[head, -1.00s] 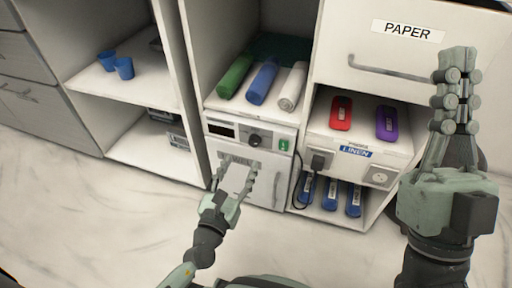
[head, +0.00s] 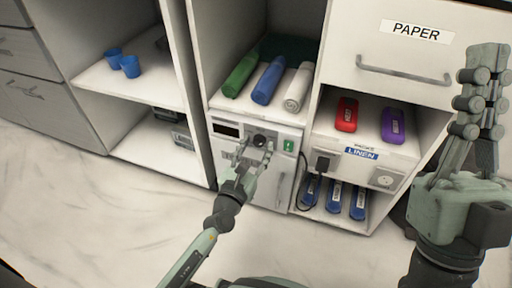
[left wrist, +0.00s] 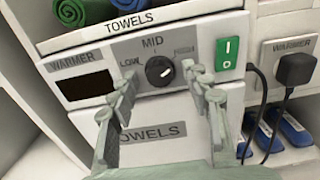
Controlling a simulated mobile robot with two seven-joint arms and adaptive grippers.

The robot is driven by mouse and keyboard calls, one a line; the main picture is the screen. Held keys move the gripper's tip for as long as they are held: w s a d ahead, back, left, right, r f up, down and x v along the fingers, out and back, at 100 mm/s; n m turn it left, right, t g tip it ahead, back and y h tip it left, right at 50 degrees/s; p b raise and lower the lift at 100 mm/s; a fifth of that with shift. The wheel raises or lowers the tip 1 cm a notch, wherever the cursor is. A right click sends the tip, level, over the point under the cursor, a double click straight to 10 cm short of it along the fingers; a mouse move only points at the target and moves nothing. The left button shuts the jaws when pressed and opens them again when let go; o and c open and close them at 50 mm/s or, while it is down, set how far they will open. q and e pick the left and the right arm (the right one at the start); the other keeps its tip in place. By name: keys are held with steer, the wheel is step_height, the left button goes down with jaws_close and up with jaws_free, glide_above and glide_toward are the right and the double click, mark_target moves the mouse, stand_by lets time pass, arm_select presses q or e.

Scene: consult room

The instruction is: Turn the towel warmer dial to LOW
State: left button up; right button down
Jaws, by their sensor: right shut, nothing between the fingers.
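The towel warmer (head: 228,160) is a white unit low in the cabinet. Its black dial (left wrist: 159,70) sits on the front panel between LOW on the left and a label on the right, with MID above. The dial's white mark is on its right side. The dial (head: 260,140) also shows in the head view. My left gripper (head: 256,151) is open, its fingers pointing at the panel. In the left wrist view its fingertips (left wrist: 163,84) lie either side of the dial; I cannot tell if they touch it. My right gripper (head: 487,62) is shut and empty, raised at the right.
A green switch (left wrist: 228,53) sits right of the dial, and a dark display (left wrist: 86,88) is left. Rolled towels (head: 265,82) lie on the shelf above. A black plug and cord (head: 322,162) hang at the right. A PAPER drawer (head: 400,60) is above right.

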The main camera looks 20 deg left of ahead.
arm_select(q)
steer(key=c, duration=1)
steer(key=shift+o, duration=0.2)
